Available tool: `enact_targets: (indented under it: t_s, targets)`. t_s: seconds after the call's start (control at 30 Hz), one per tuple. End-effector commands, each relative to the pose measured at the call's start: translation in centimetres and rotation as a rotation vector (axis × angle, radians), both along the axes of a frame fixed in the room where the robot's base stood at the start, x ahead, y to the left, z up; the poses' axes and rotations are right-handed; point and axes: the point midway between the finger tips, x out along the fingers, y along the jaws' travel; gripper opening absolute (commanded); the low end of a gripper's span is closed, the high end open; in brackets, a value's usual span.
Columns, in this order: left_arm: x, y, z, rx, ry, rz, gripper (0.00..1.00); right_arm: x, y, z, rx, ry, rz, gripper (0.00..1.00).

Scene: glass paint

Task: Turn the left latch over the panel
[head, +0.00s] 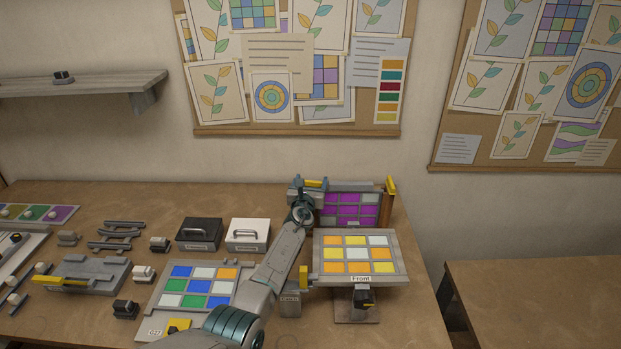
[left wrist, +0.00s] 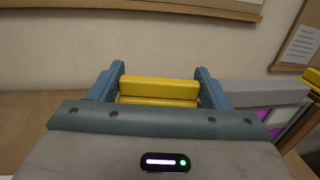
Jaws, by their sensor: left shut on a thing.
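The panel (head: 350,206), with purple and grey squares, stands upright in a grey frame at the back of the table. The left latch, a yellow bar (head: 316,183), is at its upper left corner. My left gripper (head: 308,186) reaches it from the front. In the left wrist view the yellow latch (left wrist: 160,86) lies between the two blue fingers, and the gripper is shut on it. A second yellow latch (head: 391,186) stands upright at the panel's right edge. My arm hides part of the frame's left side. My right gripper is not in view.
A tilted board labelled Front (head: 316,266) stands before the panel. A flat colour-square board (head: 160,300) lies left of my arm. Black (head: 199,240) and white (head: 248,245) boxes with handles stand behind it. The table's right edge is close to the panel.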

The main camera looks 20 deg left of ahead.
Motion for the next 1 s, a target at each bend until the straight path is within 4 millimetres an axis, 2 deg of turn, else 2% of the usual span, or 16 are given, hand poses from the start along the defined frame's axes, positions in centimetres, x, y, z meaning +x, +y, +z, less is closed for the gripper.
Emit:
enact_targets:
  t_s: [0.03,0.67,0.7,0.8,1.0]
  targets:
    - [0.15,-0.09,0.55,-0.002,-0.003,0.008,0.48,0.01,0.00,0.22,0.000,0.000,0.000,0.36]
    - [0.08,0.04,0.22,0.001,0.008,0.036,0.48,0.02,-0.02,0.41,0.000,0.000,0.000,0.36]
    - [0.08,0.04,0.21,0.001,0.008,0.036,0.75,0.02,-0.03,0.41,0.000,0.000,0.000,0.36]
    - [0.07,0.05,0.16,0.001,0.009,0.036,0.93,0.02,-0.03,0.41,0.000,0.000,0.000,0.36]
    - [0.03,0.05,0.03,0.000,0.010,0.036,0.93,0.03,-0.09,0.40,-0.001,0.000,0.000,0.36]
